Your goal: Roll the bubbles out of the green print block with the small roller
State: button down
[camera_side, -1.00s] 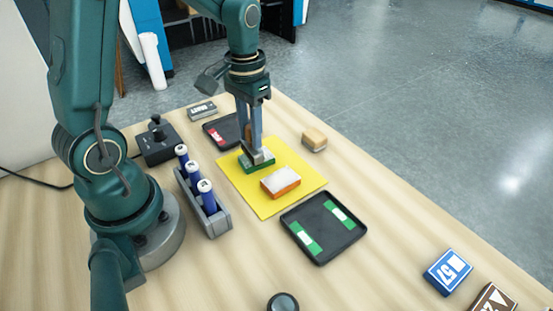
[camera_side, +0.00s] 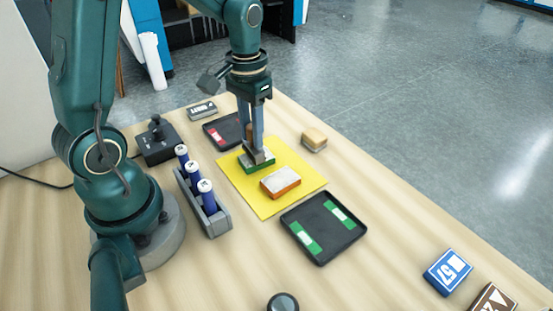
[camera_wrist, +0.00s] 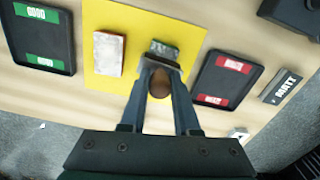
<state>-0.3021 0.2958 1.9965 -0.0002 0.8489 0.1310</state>
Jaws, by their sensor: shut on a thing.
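The green print block (camera_side: 262,170) lies on the yellow mat (camera_side: 285,205), towards its far left side. It is partly hidden by my gripper (camera_side: 254,150), which is just above it. My gripper is shut on the small roller (camera_wrist: 158,83), whose brown rounded handle shows between the fingers in the wrist view. The roller's grey lower part covers part of the green block and seems to touch it. In the wrist view the block (camera_wrist: 163,47) shows beyond the fingertips, with pale patches on its top; whether these are bubbles, I cannot tell.
An orange block (camera_side: 281,183) with a pale top lies beside it on the mat. A dark tray with green labels (camera_side: 318,248) is near; one with red labels (camera_side: 208,128) is behind. A grey rack (camera_side: 217,222) holds blue cylinders. A tan block (camera_side: 314,140) stands right.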

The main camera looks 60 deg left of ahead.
jog(key=shift+w, duration=0.5)
jog(key=shift+w+d+f, duration=0.1)
jog(key=shift+w+d, duration=0.05)
jog(key=shift+w, duration=0.7)
jog(key=shift+s+a, duration=0.2)
jog(key=shift+s, duration=1.95)
jog(key=shift+w+d+r, duration=0.1)
jog(key=shift+w, duration=0.55)
jog(key=shift+w+d+r, duration=0.1)
jog(key=shift+w, duration=0.55)
jog(key=shift+w+f, duration=0.2)
jog(key=shift+w, duration=0.65)
jog(key=shift+s+a+r, duration=0.1)
jog(key=shift+s+r, duration=0.05)
jog(key=shift+s, duration=0.8)
jog(key=shift+s+a, duration=0.1)
jog(key=shift+s, duration=1.15)
jog(key=shift+r, duration=2.95)
